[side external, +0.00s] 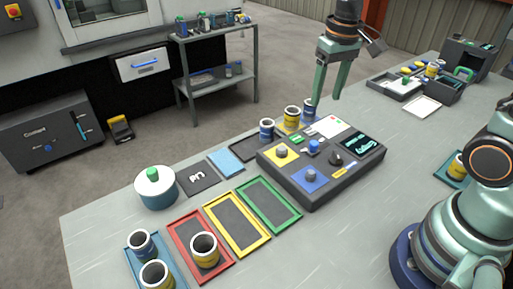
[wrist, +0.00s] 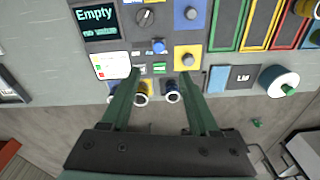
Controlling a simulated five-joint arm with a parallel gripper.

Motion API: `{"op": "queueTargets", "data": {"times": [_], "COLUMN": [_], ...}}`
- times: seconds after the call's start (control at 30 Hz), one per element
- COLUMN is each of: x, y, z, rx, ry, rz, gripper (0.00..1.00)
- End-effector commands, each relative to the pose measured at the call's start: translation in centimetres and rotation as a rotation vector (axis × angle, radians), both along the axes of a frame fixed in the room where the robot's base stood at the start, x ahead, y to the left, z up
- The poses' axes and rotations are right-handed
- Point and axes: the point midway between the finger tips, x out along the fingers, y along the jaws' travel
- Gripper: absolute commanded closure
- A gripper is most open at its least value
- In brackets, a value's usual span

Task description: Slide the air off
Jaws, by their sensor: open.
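The dark control panel (side external: 320,188) lies on the bench, with a lit screen (side external: 361,143) that reads "Empty" in the wrist view (wrist: 96,23). It carries a black knob (side external: 336,159), a blue cap (side external: 314,145), a grey knob on a yellow plate (side external: 282,151) and one on a blue plate (side external: 311,175). In the wrist view a small green piece (wrist: 159,68) sits below the blue cap (wrist: 158,46). No air label is readable, so I cannot tell which control is the air slide. My gripper (side external: 325,100) is open and empty, above the panel's far side.
Blue and yellow cups (side external: 292,118) stand along the panel's far edge, near my fingers. Red (side external: 183,257), yellow (side external: 255,249) and green (side external: 285,225) framed trays lie to its left. A round white-topped pot (side external: 155,190) stands farther left.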

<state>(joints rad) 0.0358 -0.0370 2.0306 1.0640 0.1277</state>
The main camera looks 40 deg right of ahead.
Motion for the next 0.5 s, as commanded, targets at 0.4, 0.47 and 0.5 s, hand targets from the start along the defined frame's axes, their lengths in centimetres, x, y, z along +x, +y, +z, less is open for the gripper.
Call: {"op": "queueTargets", "data": {"times": [0.4,0.47,0.5], "x": [1.3,1.3,1.2], "y": [-0.3,-0.3,-0.3], "z": [-3.1,-3.9,-4.6], "rx": [0.004,0.005,0.005], "ry": [0.089,0.090,0.090], "rz": [-0.034,-0.034,-0.034], "gripper": [0.38,0.38,0.38]}}
